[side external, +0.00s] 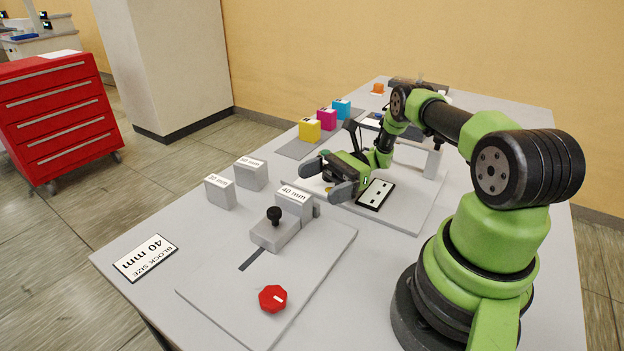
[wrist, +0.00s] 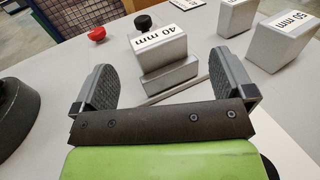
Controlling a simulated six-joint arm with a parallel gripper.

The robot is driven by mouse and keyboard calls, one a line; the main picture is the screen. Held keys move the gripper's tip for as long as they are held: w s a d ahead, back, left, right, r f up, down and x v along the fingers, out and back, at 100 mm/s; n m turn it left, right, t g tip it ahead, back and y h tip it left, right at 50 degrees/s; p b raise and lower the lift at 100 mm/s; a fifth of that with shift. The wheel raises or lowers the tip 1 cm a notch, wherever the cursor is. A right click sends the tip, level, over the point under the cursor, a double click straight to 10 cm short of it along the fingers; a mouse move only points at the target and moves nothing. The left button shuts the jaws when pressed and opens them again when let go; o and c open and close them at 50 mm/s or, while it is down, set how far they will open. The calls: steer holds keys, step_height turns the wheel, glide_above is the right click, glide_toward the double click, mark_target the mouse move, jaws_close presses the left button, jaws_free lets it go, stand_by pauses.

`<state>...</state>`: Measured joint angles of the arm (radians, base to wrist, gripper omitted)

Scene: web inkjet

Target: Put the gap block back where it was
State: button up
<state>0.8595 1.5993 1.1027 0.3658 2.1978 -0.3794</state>
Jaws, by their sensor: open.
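The gap block labelled 40 mm (side external: 296,203) is a grey block standing upright on the plate with the slider, behind the black-knobbed slider block (side external: 272,236). In the wrist view the 40 mm block (wrist: 163,60) appears ahead, between my finger pads, with the black knob (wrist: 143,22) beyond it. My gripper (side external: 336,178) is open and empty, to the right of and behind the block in the side view, apart from it. Its two pads also show in the wrist view (wrist: 166,88). Whether the slider touches the block is unclear.
Two other grey blocks (side external: 220,191) (side external: 251,173) stand left of the plate; one reads 50 mm (wrist: 283,40) in the wrist view. A red knob (side external: 272,298) is on the plate's front. A block size 40 mm sign (side external: 146,258) lies left. Yellow (side external: 309,131), magenta (side external: 326,119) and cyan (side external: 341,109) blocks stand behind.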

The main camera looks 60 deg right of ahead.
steer(key=shift+d+r, duration=0.1)
steer(key=shift+r, duration=0.3)
steer(key=s+a+r+n+g+h, duration=0.1)
steer(key=a+r+n+g+h, duration=0.35)
steer(key=r, duration=0.45)
steer(key=s+a+r+n+g+h, duration=0.1)
steer(key=a+r+n+g+h, duration=0.35)
steer(key=r, duration=0.45)
steer(key=s+a+r+n+t+h, duration=0.2)
steer(key=s+a+r+n+t, duration=0.1)
steer(key=s, duration=0.4)
steer(key=s+a+r+n+t+h, duration=0.3)
steer(key=s+r+n+t, duration=0.1)
steer(key=s+n+t, duration=0.2)
steer(key=shift+s+r+h, duration=0.3)
steer(key=shift+s+r, duration=0.05)
steer(key=shift+s, duration=0.1)
